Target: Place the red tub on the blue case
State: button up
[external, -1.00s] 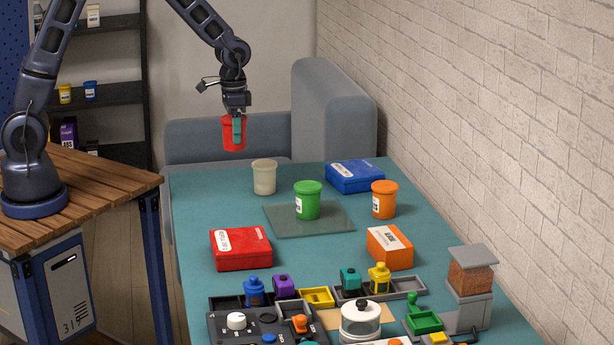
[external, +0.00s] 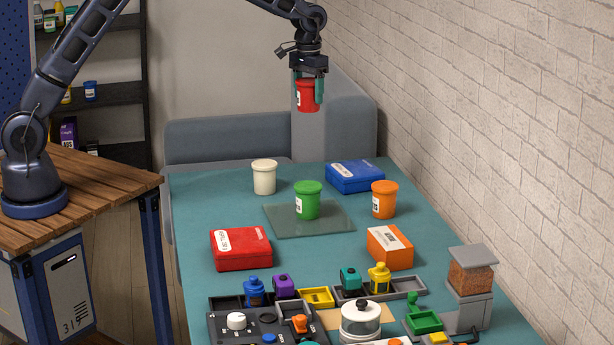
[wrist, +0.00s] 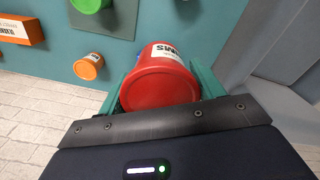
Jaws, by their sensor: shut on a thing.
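The red tub (external: 308,97) hangs upright in the air between the fingers of my gripper (external: 309,92), which is shut on it. In the wrist view the red tub (wrist: 159,84) fills the space between the teal fingers of my gripper (wrist: 160,88). The blue case (external: 355,177) lies flat at the back right of the teal table. The tub is well above the table, above and somewhat left of the case in the external view. In the wrist view the case is mostly hidden behind the tub.
A green tub (external: 307,201) stands on a glass-like mat (external: 335,224). A cream tub (external: 264,178) is left of the case and an orange tub (external: 384,200) in front of it. A red case (external: 240,249) and an orange box (external: 390,247) lie nearer. A brick wall (external: 500,110) borders the right.

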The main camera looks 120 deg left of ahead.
jog(key=w+a+r+n, duration=0.1)
jog(key=w+a+n, duration=0.2)
jog(key=w+a, duration=0.45)
send_over(345, 169)
notch_tip(345, 169, down, 20)
jog(key=shift+r, duration=0.25)
jog(key=shift+f, duration=0.15)
jog(key=o, duration=1.1)
jog(key=shift+c, duration=0.2)
notch_tip(345, 169, up, 12)
